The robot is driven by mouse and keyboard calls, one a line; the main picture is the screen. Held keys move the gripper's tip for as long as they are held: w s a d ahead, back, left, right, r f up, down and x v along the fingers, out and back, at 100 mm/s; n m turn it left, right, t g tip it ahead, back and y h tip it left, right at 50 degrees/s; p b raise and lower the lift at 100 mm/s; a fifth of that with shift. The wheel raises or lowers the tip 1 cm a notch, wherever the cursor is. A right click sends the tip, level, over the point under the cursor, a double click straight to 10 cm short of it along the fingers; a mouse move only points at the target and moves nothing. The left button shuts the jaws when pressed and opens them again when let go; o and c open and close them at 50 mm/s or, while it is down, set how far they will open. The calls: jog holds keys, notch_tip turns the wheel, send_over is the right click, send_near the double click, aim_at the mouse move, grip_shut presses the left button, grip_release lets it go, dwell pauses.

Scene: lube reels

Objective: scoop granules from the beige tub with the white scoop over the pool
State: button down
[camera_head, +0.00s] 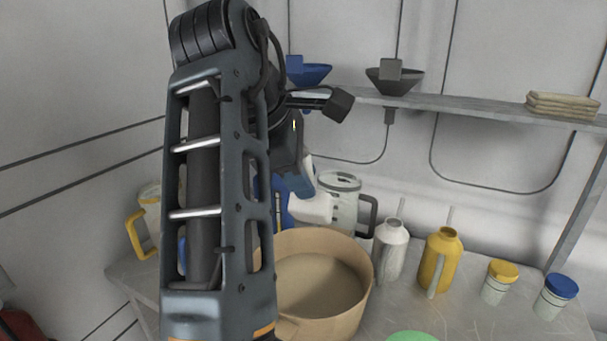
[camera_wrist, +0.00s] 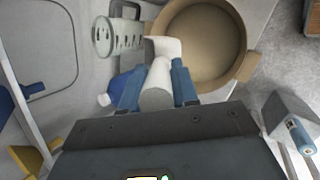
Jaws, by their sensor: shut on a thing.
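The beige tub (camera_head: 361,300) stands on the bench, and the wrist view shows its open top and rim (camera_wrist: 245,67). A smooth tan surface shows inside; I cannot make out single granules. My gripper (camera_head: 303,183) is shut on the handle of the white scoop (camera_head: 312,209). In the wrist view my gripper's blue fingers (camera_wrist: 157,88) grip both sides of the scoop's handle, and the scoop's head (camera_wrist: 165,47) is at the tub's rim. The scoop appears above the tub's back left edge; I cannot tell whether it touches. My arm hides the tub's left side.
A clear jug (camera_head: 343,208) stands behind the tub, with a blue container (camera_head: 278,203) beside it. A white can (camera_head: 390,252), a yellow can (camera_head: 440,262) and two lidded jars (camera_head: 498,283) stand right. A green round thing (camera_head: 411,337) shows at the bottom edge. A shelf (camera_head: 460,109) runs above.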

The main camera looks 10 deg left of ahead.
jog(key=shift+w+d+f, duration=0.15)
jog(key=shift+w+d, duration=0.1)
jog(key=shift+w, duration=0.05)
jog(key=shift+f, duration=0.85)
notch_tip(320, 180, down, 16)
jog(key=w+t+b, duration=0.1)
jog(key=b, duration=0.5)
jog(key=shift+s+a+r+m+t+h+p, duration=0.25)
jog(key=shift+s+r+t+p, duration=0.8)
jog(key=shift+r, duration=1.4)
jog(key=shift+s+r+m+t+h+p, duration=0.15)
jog(key=shift+s+r+t+h+p, duration=0.2)
jog(key=shift+s+r+t+p, duration=1.4)
jog(key=shift+s+a+r+m+t+h+p, duration=0.1)
jog(key=shift+a+r+m+t+h+p, duration=0.3)
jog(key=shift+r, duration=2.7)
jog(key=shift+d, duration=0.25)
